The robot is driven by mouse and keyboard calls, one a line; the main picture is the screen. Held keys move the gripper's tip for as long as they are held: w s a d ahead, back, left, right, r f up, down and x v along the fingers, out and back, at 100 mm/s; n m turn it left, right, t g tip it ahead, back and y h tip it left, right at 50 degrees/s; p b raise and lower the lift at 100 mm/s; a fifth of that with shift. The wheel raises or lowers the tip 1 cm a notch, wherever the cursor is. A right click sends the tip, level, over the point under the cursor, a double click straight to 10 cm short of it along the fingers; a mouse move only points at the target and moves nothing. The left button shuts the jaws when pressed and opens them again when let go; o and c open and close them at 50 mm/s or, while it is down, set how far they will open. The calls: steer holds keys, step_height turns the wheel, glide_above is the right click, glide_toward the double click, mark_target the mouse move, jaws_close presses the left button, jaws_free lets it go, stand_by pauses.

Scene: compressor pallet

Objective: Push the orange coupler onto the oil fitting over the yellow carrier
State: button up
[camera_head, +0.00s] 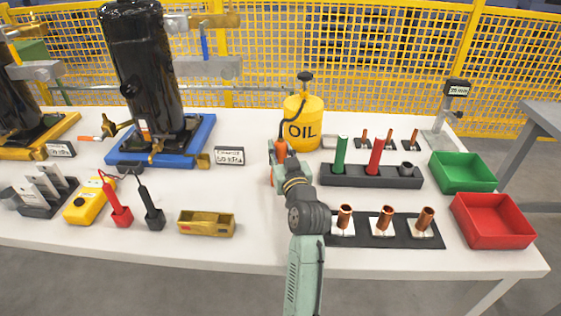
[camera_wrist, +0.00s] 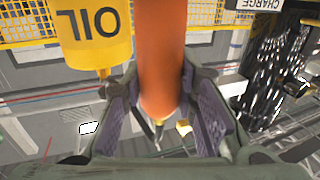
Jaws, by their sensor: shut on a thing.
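An orange coupler (camera_head: 281,149) is in my gripper (camera_head: 280,160), in front of the yellow oil can (camera_head: 303,121). A dark hose runs from the can top down to it. In the wrist view the coupler (camera_wrist: 161,55) stands between the two finger pads of my gripper (camera_wrist: 160,95), which are shut on it. The yellow carrier (camera_head: 66,126) lies at the far left under a black compressor (camera_head: 14,105), partly out of frame. A brass part (camera_head: 24,31) shows above that carrier; I cannot tell for certain whether it is the oil fitting.
A blue carrier (camera_head: 205,135) with a tall black compressor (camera_head: 143,70) stands between my gripper and the yellow carrier. Red (camera_head: 122,216) and black probes (camera_head: 153,216) and a yellow meter (camera_head: 86,205) stand front left. A black rack (camera_head: 329,178) is at right. Bare tabletop lies left of my gripper.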

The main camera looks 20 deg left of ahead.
jaws_close()
steer(key=shift+r, duration=0.2)
